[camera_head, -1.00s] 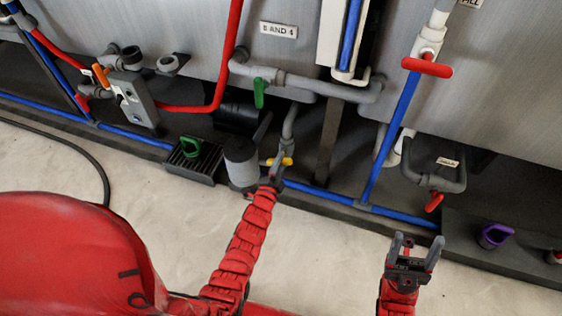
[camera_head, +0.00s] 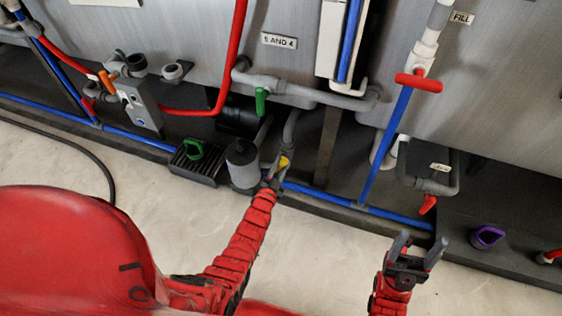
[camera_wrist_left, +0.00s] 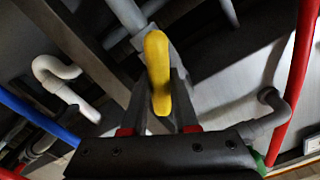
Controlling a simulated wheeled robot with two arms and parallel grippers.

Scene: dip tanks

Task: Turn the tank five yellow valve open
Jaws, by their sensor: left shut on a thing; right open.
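The yellow valve handle (camera_head: 283,163) sits low on a grey pipe under the tank, beside a grey cylinder. My left gripper (camera_head: 273,174) is at the handle. In the left wrist view the yellow handle (camera_wrist_left: 158,72) stands between the two fingers of my left gripper (camera_wrist_left: 160,105), which is shut on it. My right gripper (camera_head: 418,254) is open and empty, apart from everything, above the floor to the right.
A blue pipe (camera_head: 325,196) runs along the dark base ledge. A green valve handle (camera_head: 261,100) is above the yellow one, and a red handle (camera_head: 418,83) is to the right. A grey cylinder (camera_head: 242,163) stands close left of my left gripper. Pale floor (camera_head: 330,250) lies clear between my arms.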

